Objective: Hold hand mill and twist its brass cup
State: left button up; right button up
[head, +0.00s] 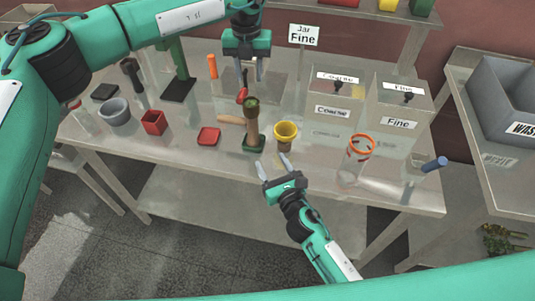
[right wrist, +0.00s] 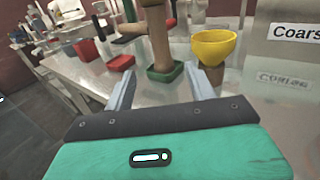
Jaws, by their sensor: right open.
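The hand mill (head: 253,126) stands upright on a green square base (head: 254,143) near the table's front edge, with a wooden body and a darker top; a red part shows beside its top. In the right wrist view the mill's wooden body (right wrist: 158,45) stands beyond the fingers, its top cut off. I cannot make out the brass cup for certain. My left gripper (head: 247,76) points down just above and behind the mill's top, fingers apart, nothing visible between them. My right gripper (head: 272,164) is open and empty in front of the mill, also seen in the right wrist view (right wrist: 162,92).
A yellow funnel-like cup (head: 286,129) on a brown holder stands just right of the mill. A jar with an orange rim (head: 361,146) and clear Coarse (head: 334,92) and Fine (head: 398,105) bins are farther right. A red tray (head: 209,136) lies left.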

aim_at(251, 102)
jog(key=x, duration=1.3)
jog(key=shift+w+a+f, duration=0.1)
jog(key=shift+w, duration=0.1)
jog(key=shift+c, duration=0.5)
jog(key=c, duration=1.1)
pick_arm(q)
jog(key=o, duration=0.5)
pick_arm(e)
grip_shut()
pick_arm(q)
jog(key=shift+o, duration=0.8)
jog(key=shift+n, duration=0.3)
notch_tip(251, 102, down, 11)
jog(key=n, duration=0.6)
jog(key=shift+n, duration=0.4)
jog(key=shift+c, duration=0.3)
jog(key=c, duration=0.9)
